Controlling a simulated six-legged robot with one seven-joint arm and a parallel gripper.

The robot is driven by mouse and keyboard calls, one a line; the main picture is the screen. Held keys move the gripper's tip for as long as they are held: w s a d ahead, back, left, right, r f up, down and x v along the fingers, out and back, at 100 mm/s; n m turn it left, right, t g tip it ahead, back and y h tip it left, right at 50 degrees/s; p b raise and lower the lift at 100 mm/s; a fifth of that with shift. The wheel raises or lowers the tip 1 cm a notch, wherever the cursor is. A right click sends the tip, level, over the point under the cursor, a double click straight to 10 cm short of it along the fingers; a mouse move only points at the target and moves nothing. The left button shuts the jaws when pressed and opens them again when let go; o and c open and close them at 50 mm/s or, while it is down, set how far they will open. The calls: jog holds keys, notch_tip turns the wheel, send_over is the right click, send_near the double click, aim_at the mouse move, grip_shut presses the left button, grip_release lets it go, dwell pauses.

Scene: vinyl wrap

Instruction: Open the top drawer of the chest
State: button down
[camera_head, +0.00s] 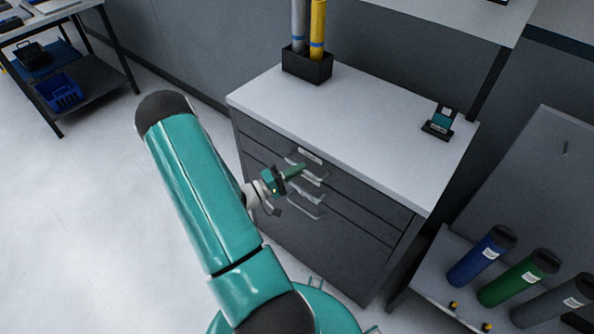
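The chest (330,245) is dark grey with a white top and several drawers, and it stands in the middle of the head view. Its top drawer (345,178) looks shut, flush with the front. The top drawer's handle (304,158) is a light metal pull below a small white label, with more handles below it. My gripper (298,171) is at the front of the chest, by the upper handles, and overlaps them in the picture. Whether it touches a handle, and whether its fingers are open or shut, I cannot tell.
A black holder (306,68) with grey and yellow rolls and a small teal device (440,122) stand on the chest top. A rack (450,285) with blue, green and grey rolls is at the right. A black cart (90,78) is at the far left. The floor at left is clear.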

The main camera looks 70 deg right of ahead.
jog(key=w+a, duration=0.5)
jog(key=a, duration=0.7)
jog(key=w+a, duration=0.5)
jog(key=a, duration=0.6)
jog(key=shift+a, duration=0.35)
jog(key=shift+w, duration=0.1)
jog(key=c, duration=1.5)
grip_release()
jog(key=v, duration=1.4)
